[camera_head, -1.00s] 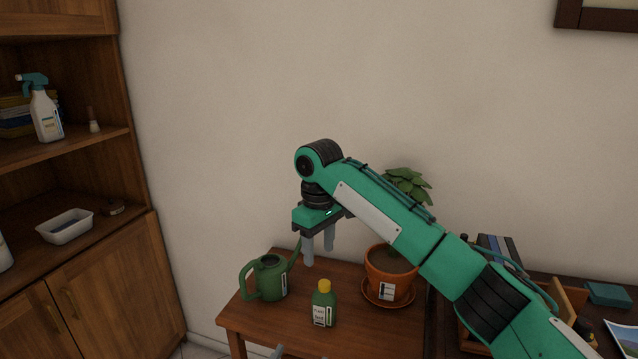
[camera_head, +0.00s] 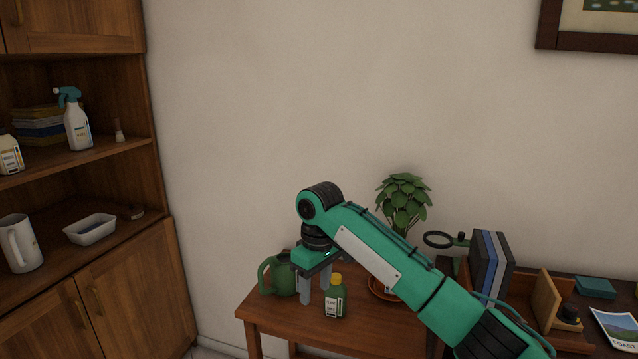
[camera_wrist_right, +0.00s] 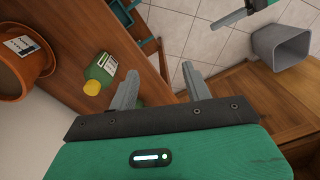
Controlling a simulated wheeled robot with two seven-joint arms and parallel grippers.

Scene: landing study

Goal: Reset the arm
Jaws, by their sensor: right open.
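My right gripper (camera_head: 316,288) hangs fingers down over the small wooden table in the head view, open and empty. A green bottle with a yellow cap (camera_head: 335,300) stands upright just right of its fingers in the picture. The right wrist view shows the two spread fingers (camera_wrist_right: 160,76) with nothing between them, and the bottle (camera_wrist_right: 100,72) to their left. A grey finger and a bit of teal at the top of that view look like part of my left gripper (camera_wrist_right: 232,18); its jaw opening does not show.
A green watering can (camera_head: 282,276) stands behind the gripper, partly hidden. A potted plant (camera_head: 404,195) is behind my right arm; its pot (camera_wrist_right: 22,62) shows in the wrist view. Right are books (camera_head: 490,262) and a magnifier (camera_head: 438,240). A shelf unit (camera_head: 130,270) stands left. A grey bin (camera_wrist_right: 282,45) is on the floor.

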